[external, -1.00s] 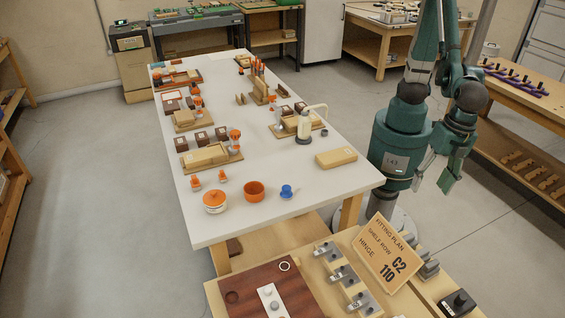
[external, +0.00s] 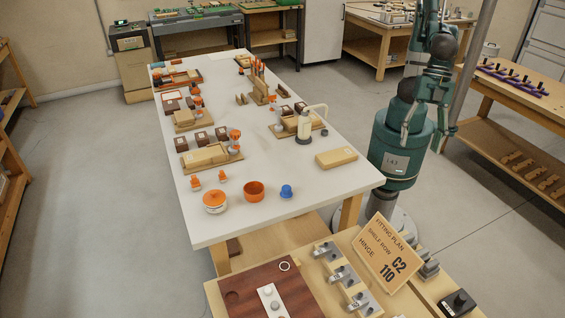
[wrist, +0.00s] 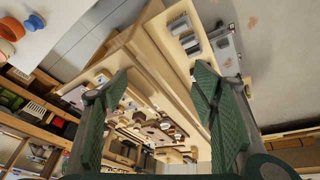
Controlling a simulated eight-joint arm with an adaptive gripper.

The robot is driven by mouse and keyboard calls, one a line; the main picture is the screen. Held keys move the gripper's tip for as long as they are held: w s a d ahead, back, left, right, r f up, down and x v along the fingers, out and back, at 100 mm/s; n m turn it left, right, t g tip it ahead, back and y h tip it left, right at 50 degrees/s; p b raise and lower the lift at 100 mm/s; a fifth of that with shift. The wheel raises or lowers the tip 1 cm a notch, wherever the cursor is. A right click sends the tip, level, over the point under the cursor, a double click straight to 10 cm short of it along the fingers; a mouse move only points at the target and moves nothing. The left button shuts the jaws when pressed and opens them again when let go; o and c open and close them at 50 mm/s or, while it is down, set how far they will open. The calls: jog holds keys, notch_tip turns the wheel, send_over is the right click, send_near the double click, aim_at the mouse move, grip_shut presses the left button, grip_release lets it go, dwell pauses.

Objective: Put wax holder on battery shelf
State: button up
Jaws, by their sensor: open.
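I cannot tell for sure which item is the wax holder or which surface is the battery shelf; no label naming either is legible. On the white table (external: 270,165) stand an orange bowl (external: 254,191), a blue knobbed piece (external: 287,191), a white jar with an orange lid (external: 215,201) and a pale tan block (external: 336,158). My gripper (external: 428,135) is off the table's right side, beside my base, apart from all of these. In the wrist view my gripper (wrist: 160,80) is open, with nothing between its green-padded fingers.
A card reading "Fitting plan, shelf row, C2, hinge 110" (external: 388,252) stands on the wooden front bench (external: 235,295), with metal hinges (external: 342,273) beside it. A pump bottle (external: 304,126) and wooden stands with blocks (external: 212,155) occupy the table.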

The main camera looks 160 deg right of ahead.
jog(key=s+d+r+m+t, duration=0.1)
jog(key=s+d+m+t, duration=0.1)
jog(key=s, duration=0.5)
jog(key=shift+s+d+r+t, duration=0.2)
jog(key=shift+d+r+t, duration=0.1)
jog(key=shift+d+t, duration=0.1)
